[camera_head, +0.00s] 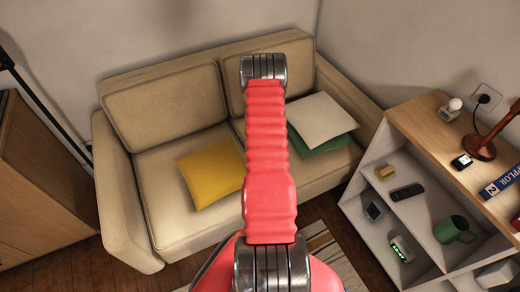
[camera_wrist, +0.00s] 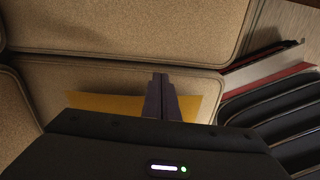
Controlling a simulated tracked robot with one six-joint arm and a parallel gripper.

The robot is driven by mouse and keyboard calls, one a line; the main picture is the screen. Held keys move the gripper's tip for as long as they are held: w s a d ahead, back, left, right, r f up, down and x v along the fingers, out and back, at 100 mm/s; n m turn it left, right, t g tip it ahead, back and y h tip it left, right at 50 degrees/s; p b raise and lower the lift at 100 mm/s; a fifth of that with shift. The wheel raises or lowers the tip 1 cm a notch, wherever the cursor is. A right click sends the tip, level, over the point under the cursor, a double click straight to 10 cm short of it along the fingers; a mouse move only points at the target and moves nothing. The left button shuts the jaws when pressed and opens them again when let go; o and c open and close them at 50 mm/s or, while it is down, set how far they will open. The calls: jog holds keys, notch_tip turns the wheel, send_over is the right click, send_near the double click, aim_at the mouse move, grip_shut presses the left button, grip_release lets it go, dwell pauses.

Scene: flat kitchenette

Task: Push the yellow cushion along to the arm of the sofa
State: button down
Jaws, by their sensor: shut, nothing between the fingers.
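The yellow cushion (camera_head: 207,176) lies on the left seat of the beige sofa (camera_head: 165,95), near the seam between the seats. A strip of sofa seat separates it from the sofa's left arm (camera_head: 124,190). The sofa's right arm (camera_head: 345,90) is beyond the other cushions. In the wrist view the yellow cushion (camera_wrist: 100,104) shows as a strip on both sides of my gripper (camera_wrist: 160,80). The fingers are together and empty, in front of the cushion in the picture. I cannot tell whether they touch it. In the head view my arm hides the gripper and may cover the cushion's right edge.
A cream cushion (camera_head: 320,118) and a green cushion (camera_head: 327,144) lie on the right seat. A shelf unit (camera_head: 420,140) with small objects stands at the right. A wooden cabinet (camera_head: 35,180) stands at the left. The seat left of the yellow cushion is clear.

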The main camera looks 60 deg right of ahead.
notch_tip(320, 180, down, 7)
jog(key=shift+r, duration=0.2)
jog(key=w+a, duration=0.1)
jog(key=a, duration=0.1)
jog(key=shift+w+a+r, duration=0.1)
jog(key=shift+w+a, duration=0.25)
jog(key=shift+w, duration=0.05)
jog(key=shift+w+a, duration=0.2)
jog(key=shift+a, duration=0.15)
jog(key=shift+a, duration=0.1)
